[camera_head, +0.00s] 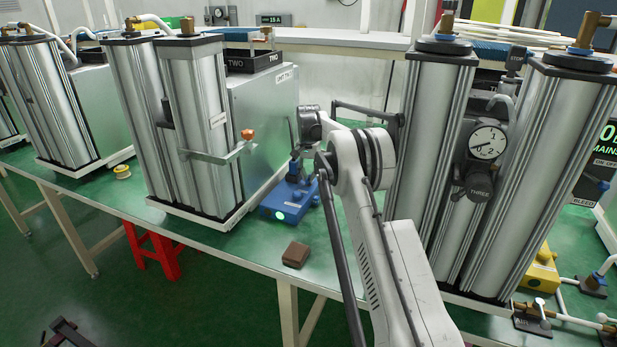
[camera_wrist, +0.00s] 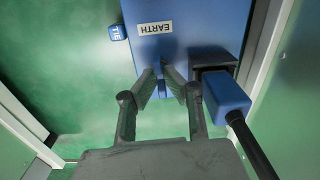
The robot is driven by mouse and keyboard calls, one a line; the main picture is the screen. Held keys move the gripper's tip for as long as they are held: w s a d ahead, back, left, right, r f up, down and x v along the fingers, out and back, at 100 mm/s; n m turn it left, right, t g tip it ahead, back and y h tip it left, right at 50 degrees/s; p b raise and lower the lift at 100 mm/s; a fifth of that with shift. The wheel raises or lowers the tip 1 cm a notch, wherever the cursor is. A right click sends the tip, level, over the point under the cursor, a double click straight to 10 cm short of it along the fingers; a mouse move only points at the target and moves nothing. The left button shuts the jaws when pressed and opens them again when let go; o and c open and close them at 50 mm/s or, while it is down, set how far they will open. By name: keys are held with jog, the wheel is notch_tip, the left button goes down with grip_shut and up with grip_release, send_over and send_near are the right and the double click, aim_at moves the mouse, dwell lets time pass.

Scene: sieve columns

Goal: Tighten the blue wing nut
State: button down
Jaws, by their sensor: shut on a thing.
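A blue box (camera_head: 283,207) with a green light sits on the green bench between the metal columns. It also shows in the wrist view (camera_wrist: 205,45), with a white EARTH label. My gripper (camera_wrist: 164,75) points at the box just by this label. Its two fingers stand a little apart, shut on a small blue part at the box, which I take for the blue wing nut (camera_wrist: 162,88). The fingers hide much of it, so its wings are unclear. In the head view my gripper (camera_head: 295,172) is small, above the box.
A blue plug (camera_wrist: 227,97) with a black cable sits right of my fingers. A blue TIE tag (camera_wrist: 119,32) is on the left. Columns (camera_head: 195,110) with an orange knob (camera_head: 247,134) stand left of the box. A brown block (camera_head: 296,254) lies near the bench's front edge.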

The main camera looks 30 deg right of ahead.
jog(key=c, duration=1.8)
grip_release()
jog(key=shift+c, duration=0.2)
notch_tip(320, 180, up, 12)
